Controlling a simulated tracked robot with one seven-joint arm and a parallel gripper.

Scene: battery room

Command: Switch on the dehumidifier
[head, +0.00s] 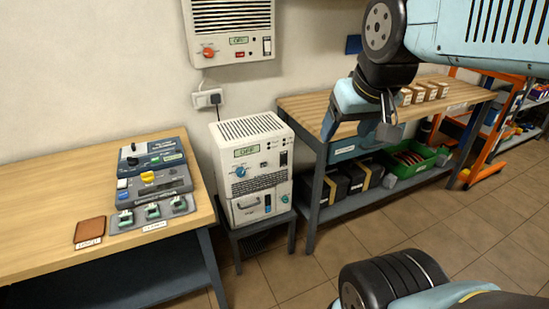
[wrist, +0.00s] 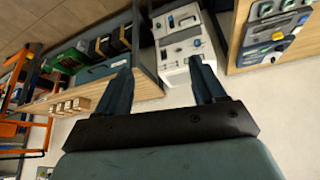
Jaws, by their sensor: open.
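The white floor unit (head: 250,158) looks like the dehumidifier. It stands on a low dark stand between the two benches. Its front has a small display reading "OFF", a blue knob (head: 240,171), a dark switch (head: 284,158) and a lower drawer-like section with a handle. In the wrist view the unit (wrist: 186,47) appears upside down beyond the fingers, partly covered by one finger. My gripper (head: 360,127) is open and empty, in the air in front of the right bench, to the right of the unit and apart from it.
A similar wall unit (head: 231,28) with a red knob and an "OFF" display hangs above. Control boxes (head: 152,180) and a brown block (head: 90,231) lie on the left bench (head: 40,225). The right bench (head: 305,107) holds small boxes. Tiled floor (head: 290,285) lies open in front.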

